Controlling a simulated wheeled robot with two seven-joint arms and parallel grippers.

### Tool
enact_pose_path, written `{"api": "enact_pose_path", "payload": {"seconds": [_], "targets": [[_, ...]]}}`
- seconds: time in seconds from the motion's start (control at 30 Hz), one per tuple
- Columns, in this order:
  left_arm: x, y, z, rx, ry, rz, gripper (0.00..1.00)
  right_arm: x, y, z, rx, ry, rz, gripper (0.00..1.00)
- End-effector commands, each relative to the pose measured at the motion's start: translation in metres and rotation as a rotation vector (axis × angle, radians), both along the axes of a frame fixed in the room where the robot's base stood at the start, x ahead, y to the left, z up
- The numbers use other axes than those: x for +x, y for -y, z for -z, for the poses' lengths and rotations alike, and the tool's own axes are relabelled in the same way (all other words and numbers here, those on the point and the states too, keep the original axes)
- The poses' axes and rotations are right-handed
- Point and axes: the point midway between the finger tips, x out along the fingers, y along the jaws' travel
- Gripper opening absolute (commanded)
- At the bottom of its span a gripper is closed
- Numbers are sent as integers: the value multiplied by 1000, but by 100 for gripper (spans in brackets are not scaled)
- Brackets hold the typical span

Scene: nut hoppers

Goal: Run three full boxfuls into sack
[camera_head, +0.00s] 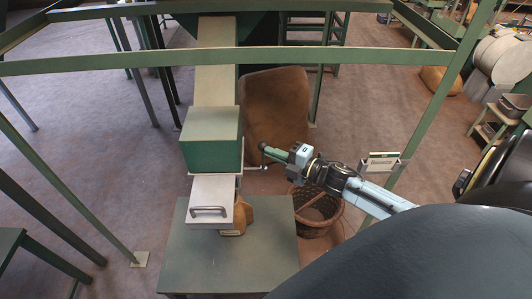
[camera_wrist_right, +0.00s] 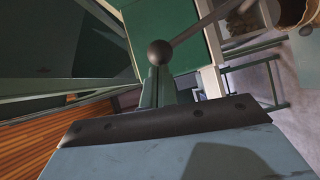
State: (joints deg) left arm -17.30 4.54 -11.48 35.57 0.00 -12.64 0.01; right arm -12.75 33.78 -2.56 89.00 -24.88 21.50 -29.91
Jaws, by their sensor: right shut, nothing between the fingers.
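My right gripper (camera_head: 268,152) is shut and empty, its fingertips at a dark ball knob (camera_head: 263,146) beside the green box (camera_head: 212,150). The knob (camera_wrist_right: 160,52) also shows at the fingertips in the wrist view, on a thin rod running up to the right; I cannot tell whether they touch. The box sits under a sloping chute (camera_head: 216,65). Below it is a pale plate (camera_head: 212,190) with a grey handle. A small tan bag-like thing (camera_head: 236,217) is partly hidden under the plate. A large brown sack (camera_head: 277,100) stands behind. The box's inside is hidden.
A grey-green table (camera_head: 245,265) is below the plate. A wicker basket (camera_head: 320,212) stands to its right, partly behind my arm. A small white panel (camera_head: 381,162) is on a frame post. A green rail (camera_head: 320,57) crosses the view.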

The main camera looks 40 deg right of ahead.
Motion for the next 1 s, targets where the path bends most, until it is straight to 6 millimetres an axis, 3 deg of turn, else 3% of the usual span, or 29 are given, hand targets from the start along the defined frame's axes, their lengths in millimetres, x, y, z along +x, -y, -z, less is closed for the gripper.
{"api": "enact_pose_path", "payload": {"seconds": [0.77, 1.0], "targets": [[2, -1, -1, 1, 3, 0, 50, 12, 5, -8, -1, 5, -4, 0], [2, -1, -14, 1, 3, 0, 50, 2, -8, -12, 0, 1, -14, 0]]}}
